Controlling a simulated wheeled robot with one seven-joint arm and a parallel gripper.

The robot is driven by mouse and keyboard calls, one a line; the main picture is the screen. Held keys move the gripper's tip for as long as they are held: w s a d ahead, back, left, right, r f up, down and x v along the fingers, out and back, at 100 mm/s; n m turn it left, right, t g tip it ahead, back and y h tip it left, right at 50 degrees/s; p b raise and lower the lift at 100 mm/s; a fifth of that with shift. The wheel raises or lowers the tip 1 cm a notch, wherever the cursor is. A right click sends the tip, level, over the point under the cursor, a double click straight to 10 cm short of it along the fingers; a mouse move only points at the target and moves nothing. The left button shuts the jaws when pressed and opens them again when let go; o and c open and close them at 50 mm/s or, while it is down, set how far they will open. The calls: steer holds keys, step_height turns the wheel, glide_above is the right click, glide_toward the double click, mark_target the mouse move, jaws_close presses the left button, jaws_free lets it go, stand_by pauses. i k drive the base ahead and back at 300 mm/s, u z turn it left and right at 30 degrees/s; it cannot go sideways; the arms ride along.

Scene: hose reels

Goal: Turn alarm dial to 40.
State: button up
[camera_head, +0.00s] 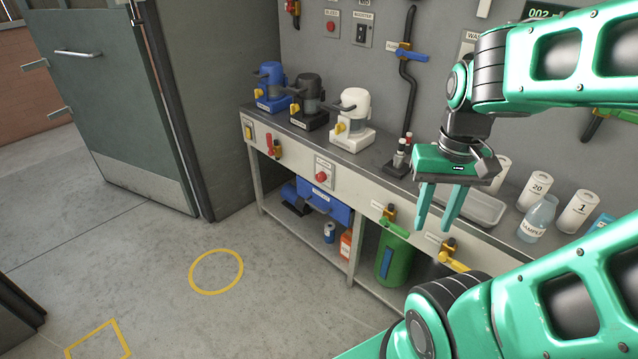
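I cannot make out a dial labelled alarm in this view. Most wall and bench labels are too small to read surely, and my arm covers part of the wall at right. My gripper (433,228) points downward in front of the bench's right part, over the bench's front edge in the picture. Its two green fingers are apart with nothing between them. A dark digital display (546,11) reading "002" and a cut-off unit shows at the top right of the wall.
A bench (272,122) holds blue (271,85), black (306,100) and white (352,115) pump-like units, a tray (484,208) and a sample flask (538,218). A black switch panel (363,30) is on the wall. The floor around a yellow ring (192,279) is clear.

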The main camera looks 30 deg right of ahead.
mark_target(320, 177)
steer(key=i, duration=1)
